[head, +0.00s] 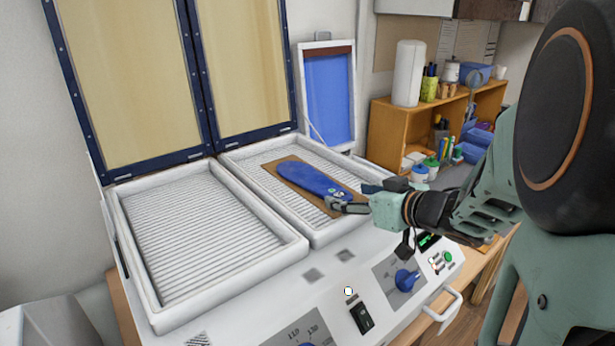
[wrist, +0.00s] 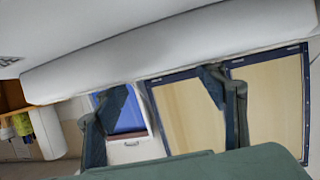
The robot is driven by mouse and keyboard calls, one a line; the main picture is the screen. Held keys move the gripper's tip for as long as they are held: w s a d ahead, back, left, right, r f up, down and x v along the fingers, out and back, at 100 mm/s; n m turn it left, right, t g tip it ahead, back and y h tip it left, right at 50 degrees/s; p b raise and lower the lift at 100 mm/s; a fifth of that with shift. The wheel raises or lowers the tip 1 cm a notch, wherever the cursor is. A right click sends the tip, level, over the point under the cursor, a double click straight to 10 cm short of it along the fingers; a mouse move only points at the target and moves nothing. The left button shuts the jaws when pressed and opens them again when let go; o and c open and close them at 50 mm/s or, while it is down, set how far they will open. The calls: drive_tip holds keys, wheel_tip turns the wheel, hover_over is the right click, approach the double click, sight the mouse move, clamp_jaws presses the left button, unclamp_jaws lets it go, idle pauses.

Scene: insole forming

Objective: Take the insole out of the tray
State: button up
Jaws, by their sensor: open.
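A blue insole (head: 310,179) lies on a brown board (head: 272,165) in the right-hand tray (head: 233,171) of the white machine. My gripper (head: 335,205) is at the near right end of the insole, very close to it in the head view. Whether it touches the insole cannot be told. In the wrist view my gripper (wrist: 160,105) shows two dark fingers spread apart with nothing seen between them. The insole is not recognisable in the wrist view.
The left tray (head: 118,215) is empty. Two raised framed lids (head: 125,85) stand behind the trays. The control panel has a blue knob (head: 405,279) and a black switch (head: 361,318). A wooden shelf (head: 380,125) with supplies and a paper roll (head: 408,75) stands at the back right.

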sight(336, 193)
drive_tip(key=b+x, duration=0.2)
drive_tip(key=x, duration=0.1)
drive_tip(key=shift+w+f, duration=0.25)
drive_tip(key=shift+f, duration=0.1)
drive_tip(key=shift+w+a, duration=0.15)
drive_tip(key=shift+w, duration=0.1)
drive_tip(key=shift+r, duration=0.1)
drive_tip(key=c, duration=1)
